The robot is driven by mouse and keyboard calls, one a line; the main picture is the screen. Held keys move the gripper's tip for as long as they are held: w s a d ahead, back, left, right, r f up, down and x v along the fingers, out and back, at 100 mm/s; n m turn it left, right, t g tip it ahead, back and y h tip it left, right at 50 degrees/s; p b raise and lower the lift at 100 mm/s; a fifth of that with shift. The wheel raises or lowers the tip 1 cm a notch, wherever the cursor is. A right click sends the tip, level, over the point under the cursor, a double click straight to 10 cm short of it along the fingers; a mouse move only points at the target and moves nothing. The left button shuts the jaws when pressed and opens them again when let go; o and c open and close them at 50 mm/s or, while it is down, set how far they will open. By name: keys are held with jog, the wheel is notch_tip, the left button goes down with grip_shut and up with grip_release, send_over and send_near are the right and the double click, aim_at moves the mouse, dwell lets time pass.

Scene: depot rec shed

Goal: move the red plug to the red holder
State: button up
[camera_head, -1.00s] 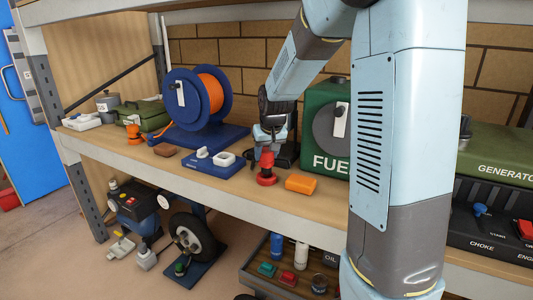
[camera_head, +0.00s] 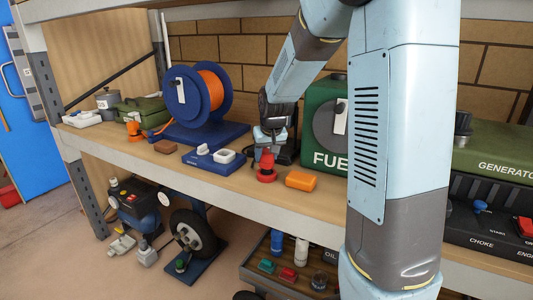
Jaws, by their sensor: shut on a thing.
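My gripper (camera_head: 268,146) points down over the middle of the shelf and is shut on the red plug (camera_head: 266,158). The plug's lower end meets a wider red round base (camera_head: 266,177), which looks like the red holder, on the shelf top. The plug stands about upright over it. I cannot tell whether it is seated in the holder or only touching it, and the fingers hide the plug's top.
A blue tray (camera_head: 208,164) with white parts is to the left, before the blue cable reel (camera_head: 197,95). The green fuel can (camera_head: 325,125) stands close behind on the right. The shelf's front edge is near.

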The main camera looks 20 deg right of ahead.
jog(key=shift+f, duration=0.6)
dwell(0.3)
jog(key=o, duration=1.1)
jog(key=shift+o, duration=0.2)
jog(key=v, duration=1.3)
jog(key=shift+s+r, duration=0.15)
jog(key=shift+r, duration=0.2)
jog(key=s+r+t, duration=0.1)
jog(key=s, duration=2.5)
jog(key=shift+s+r, duration=0.25)
jog(key=shift+r, duration=0.05)
